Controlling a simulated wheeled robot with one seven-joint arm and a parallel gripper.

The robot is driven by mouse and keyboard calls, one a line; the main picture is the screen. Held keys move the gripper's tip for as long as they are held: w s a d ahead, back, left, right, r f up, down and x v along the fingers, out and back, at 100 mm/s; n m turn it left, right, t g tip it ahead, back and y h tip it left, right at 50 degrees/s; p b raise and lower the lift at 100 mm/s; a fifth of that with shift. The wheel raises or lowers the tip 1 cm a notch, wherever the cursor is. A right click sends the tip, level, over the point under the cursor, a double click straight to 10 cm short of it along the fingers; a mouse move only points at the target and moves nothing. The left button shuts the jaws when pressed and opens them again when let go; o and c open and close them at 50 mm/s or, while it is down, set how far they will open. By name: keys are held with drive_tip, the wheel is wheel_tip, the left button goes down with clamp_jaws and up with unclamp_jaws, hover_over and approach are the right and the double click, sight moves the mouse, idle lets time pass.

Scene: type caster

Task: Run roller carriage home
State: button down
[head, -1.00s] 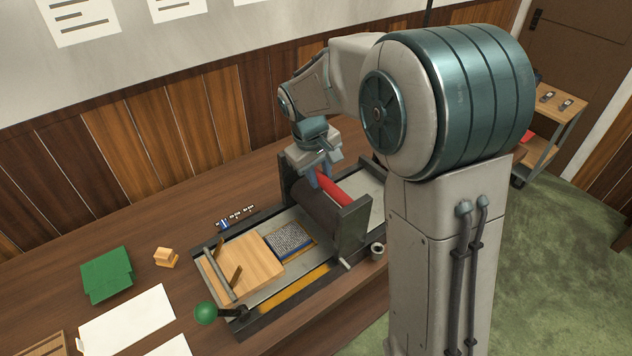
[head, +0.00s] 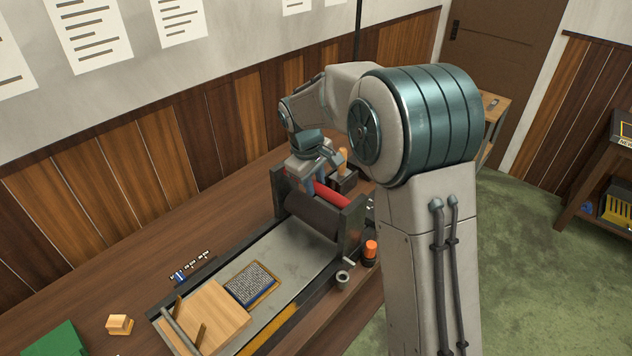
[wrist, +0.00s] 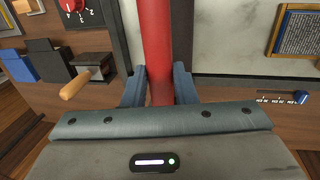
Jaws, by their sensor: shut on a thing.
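The roller carriage (head: 350,228) straddles the grey press bed (head: 293,245), with a dark roller (head: 312,214) between its side plates and a red bar (head: 331,195) behind it. My gripper (head: 317,182) reaches down from above onto the red bar. In the wrist view the red bar (wrist: 157,40) runs between the two blue fingers of my gripper (wrist: 159,88), which are shut on it. The type block (head: 250,284) lies on the bed, well apart from the carriage on its lower-left side. My gripper and arm hide part of the carriage's far end.
A wooden board (head: 208,316) lies at the bed's near-left end. An orange-capped bottle (head: 370,252) and a small grey cup (head: 343,279) stand close by the carriage's right side. A dark box with a wooden-handled tool (wrist: 75,85) sits beside the bed. The bed between type and carriage is clear.

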drive_tip(key=shift+w+d+r, duration=0.1)
drive_tip(key=shift+w+d, duration=0.05)
drive_tip(key=c, duration=1.2)
unclamp_jaws()
drive_tip(key=shift+o, duration=0.2)
drive_tip(key=shift+w+d, duration=0.1)
drive_tip(key=shift+d, duration=0.05)
drive_tip(key=shift+a, duration=0.2)
wheel_tip(320, 180, up, 13)
drive_tip(key=s+a+b, duration=0.1)
drive_tip(key=s, duration=0.1)
drive_tip(key=shift+a+r+b, duration=0.2)
drive_tip(key=shift+a+b, duration=0.15)
